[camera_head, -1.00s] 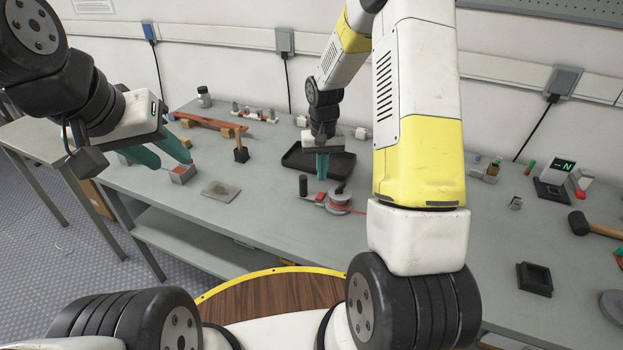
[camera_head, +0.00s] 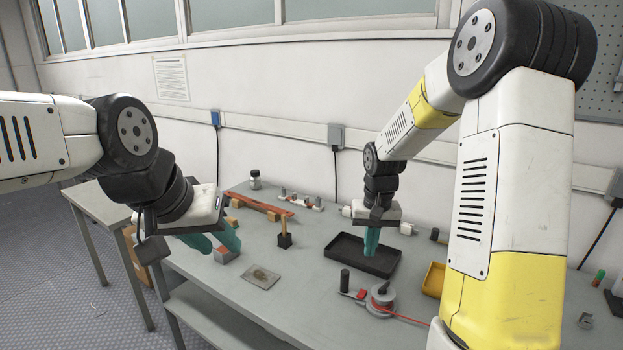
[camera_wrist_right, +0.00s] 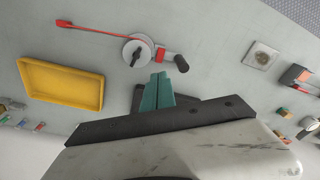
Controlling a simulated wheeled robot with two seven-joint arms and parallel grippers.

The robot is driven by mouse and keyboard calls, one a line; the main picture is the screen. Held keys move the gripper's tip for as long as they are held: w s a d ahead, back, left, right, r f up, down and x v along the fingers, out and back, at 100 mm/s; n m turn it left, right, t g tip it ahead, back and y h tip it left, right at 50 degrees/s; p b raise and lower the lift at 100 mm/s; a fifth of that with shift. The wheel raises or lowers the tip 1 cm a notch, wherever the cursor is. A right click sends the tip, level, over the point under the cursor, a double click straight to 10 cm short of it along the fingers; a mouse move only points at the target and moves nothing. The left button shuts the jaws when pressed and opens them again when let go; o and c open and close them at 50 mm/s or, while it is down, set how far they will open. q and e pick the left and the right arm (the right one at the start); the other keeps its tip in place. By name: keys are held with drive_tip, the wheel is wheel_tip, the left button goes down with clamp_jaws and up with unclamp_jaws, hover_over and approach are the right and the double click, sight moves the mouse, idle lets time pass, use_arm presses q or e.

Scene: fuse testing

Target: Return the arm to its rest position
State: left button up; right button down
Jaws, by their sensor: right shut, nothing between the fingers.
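My left gripper (camera_head: 214,248) is at the left end of the bench in the head view. Its two teal fingers are spread apart, beside a small grey block with a red part (camera_head: 226,256). I cannot tell whether it touches the block.
The grey bench (camera_head: 300,310) holds a wire spool (camera_head: 381,298), a black cylinder (camera_head: 345,280), a flat grey plate (camera_head: 261,278) and a wooden-handled tool (camera_head: 284,238). A yellow tray (camera_wrist_right: 62,84) lies near the spool. A side table (camera_head: 95,200) stands at left.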

drive_tip(key=s+a+r+t+y, duration=0.1)
drive_tip(key=s+r+t, duration=0.1)
drive_tip(key=s+r, duration=0.6)
drive_tip(key=s+a+r+n+t+y, duration=0.1)
drive_tip(key=s+r+t, duration=0.2)
drive_tip(key=s+r, duration=0.6)
drive_tip(key=s, duration=0.4)
drive_tip(key=shift+s, duration=0.3)
